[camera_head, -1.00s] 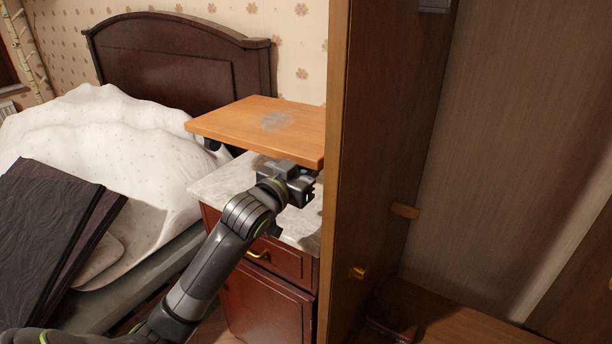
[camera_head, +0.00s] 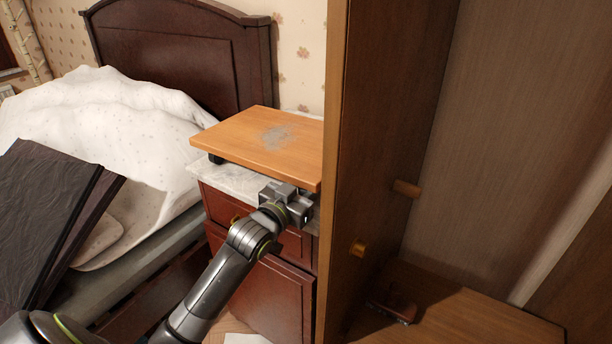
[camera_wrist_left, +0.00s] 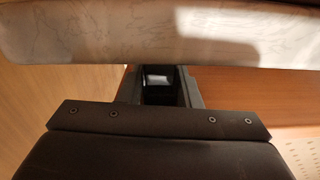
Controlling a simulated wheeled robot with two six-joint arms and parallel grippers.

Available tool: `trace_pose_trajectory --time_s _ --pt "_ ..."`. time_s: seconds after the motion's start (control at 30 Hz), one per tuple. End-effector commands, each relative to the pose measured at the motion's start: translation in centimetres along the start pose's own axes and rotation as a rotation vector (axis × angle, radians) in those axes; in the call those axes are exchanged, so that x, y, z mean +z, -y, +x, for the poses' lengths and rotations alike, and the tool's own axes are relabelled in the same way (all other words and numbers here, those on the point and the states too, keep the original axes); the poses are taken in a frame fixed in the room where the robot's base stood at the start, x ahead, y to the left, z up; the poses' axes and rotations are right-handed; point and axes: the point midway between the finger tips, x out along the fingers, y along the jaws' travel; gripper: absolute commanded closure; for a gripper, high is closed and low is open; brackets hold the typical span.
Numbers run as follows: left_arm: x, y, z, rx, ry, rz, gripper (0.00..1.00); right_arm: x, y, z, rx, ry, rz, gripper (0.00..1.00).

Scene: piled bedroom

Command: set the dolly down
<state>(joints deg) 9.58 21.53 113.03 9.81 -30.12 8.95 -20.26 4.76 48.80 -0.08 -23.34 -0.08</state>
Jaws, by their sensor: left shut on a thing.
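The dolly (camera_head: 258,140) is a flat orange-brown wooden board with a grey worn patch on top and dark casters beneath; one shows at its left corner. It is roughly level over the pale marbled top of the nightstand (camera_head: 228,182), close to it. I cannot tell whether the casters touch the top. My left gripper (camera_head: 294,197) is shut on the dolly's near edge, at the right; its fingertips are partly hidden. In the left wrist view, the gripper (camera_wrist_left: 160,82) lies below a pale marbled edge, and its grip is unclear. My right gripper is not in view.
A tall wooden wardrobe side (camera_head: 350,190) stands close at the dolly's right, with an orange peg (camera_head: 358,248) on it. The bed (camera_head: 100,125) with white bedding is at the left, and dark slabs (camera_head: 45,205) lean there. A small reddish item (camera_head: 393,311) lies inside the wardrobe.

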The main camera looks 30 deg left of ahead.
Motion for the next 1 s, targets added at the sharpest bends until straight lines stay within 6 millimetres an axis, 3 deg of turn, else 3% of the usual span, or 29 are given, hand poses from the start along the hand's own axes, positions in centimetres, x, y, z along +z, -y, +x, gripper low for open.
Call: trace_pose_trajectory --time_s 0.3,0.33,0.5,0.8,1.0 --pt "0.2 -0.1 0.0 0.002 -0.011 0.003 1.0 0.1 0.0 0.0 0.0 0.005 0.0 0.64" --pt "1.0 -0.1 0.0 0.0 0.009 -0.013 0.67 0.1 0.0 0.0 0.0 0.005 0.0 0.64" --pt "0.9 -0.1 0.0 0.0 0.007 -0.01 0.48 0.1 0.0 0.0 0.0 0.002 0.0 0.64" --pt "0.8 -0.1 -0.3 0.0 0.005 -0.007 0.48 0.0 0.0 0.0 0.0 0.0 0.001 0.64" --pt "0.8 0.0 -2.7 0.0 0.005 -0.003 0.48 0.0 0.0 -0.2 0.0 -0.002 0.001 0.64"
